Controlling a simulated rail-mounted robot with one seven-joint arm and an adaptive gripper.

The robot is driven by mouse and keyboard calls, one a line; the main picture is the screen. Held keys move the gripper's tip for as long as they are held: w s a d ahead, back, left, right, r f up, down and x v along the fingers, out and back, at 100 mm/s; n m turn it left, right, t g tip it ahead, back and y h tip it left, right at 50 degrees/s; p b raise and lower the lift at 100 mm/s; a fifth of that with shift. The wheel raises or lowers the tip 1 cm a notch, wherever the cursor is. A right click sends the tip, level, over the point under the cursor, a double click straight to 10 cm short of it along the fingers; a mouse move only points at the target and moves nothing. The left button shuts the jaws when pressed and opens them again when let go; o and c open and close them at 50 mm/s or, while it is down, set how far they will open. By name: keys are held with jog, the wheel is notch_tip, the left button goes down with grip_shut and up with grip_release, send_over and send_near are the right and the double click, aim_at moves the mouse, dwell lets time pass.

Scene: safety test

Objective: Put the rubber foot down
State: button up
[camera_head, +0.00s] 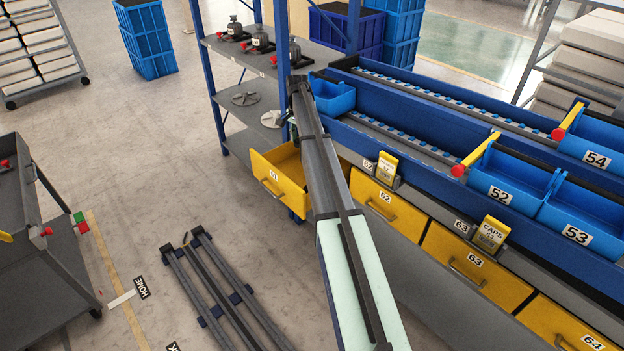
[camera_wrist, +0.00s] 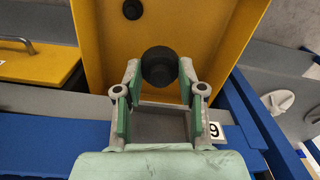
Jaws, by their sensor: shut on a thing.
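The black rubber foot (camera_wrist: 160,62) is between the two fingertips of my gripper (camera_wrist: 159,78) in the wrist view. My gripper is shut on it and holds it over the open yellow drawer (camera_wrist: 228,30). A second small black round piece (camera_wrist: 133,9) lies in the drawer near the top of that view. In the head view, the pulled-out yellow drawer, labelled 61 (camera_head: 272,180), is left of my arm, which covers part of it. The gripper and held foot are hidden there. I cannot tell how high the foot is above the drawer floor.
Closed yellow drawers 62 (camera_head: 386,204) and 63 (camera_head: 475,270) continue rightward. Blue bins 52 (camera_head: 512,185) and 53 (camera_head: 580,222) stand above them. A grey shelf rack (camera_head: 240,112) with a blue post is close behind the open drawer. Dark rails (camera_head: 222,290) lie in front on the floor.

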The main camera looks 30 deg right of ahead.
aim_at(300, 181)
jog(key=shift+w+d+r+m, duration=0.15)
jog(key=shift+w+m, duration=0.2)
jog(key=shift+m, duration=0.45)
jog(key=shift+f+m, duration=0.3)
jog(key=shift+f, duration=0.1)
notch_tip(300, 181, down, 19)
jog(key=p, duration=0.2)
jog(key=shift+f+p, duration=0.15)
jog(key=shift+p, duration=0.25)
jog(key=shift+f, duration=0.1)
jog(key=o, duration=1)
notch_tip(300, 181, up, 12)
jog(key=shift+r+b, duration=0.15)
jog(key=shift+b, duration=0.95)
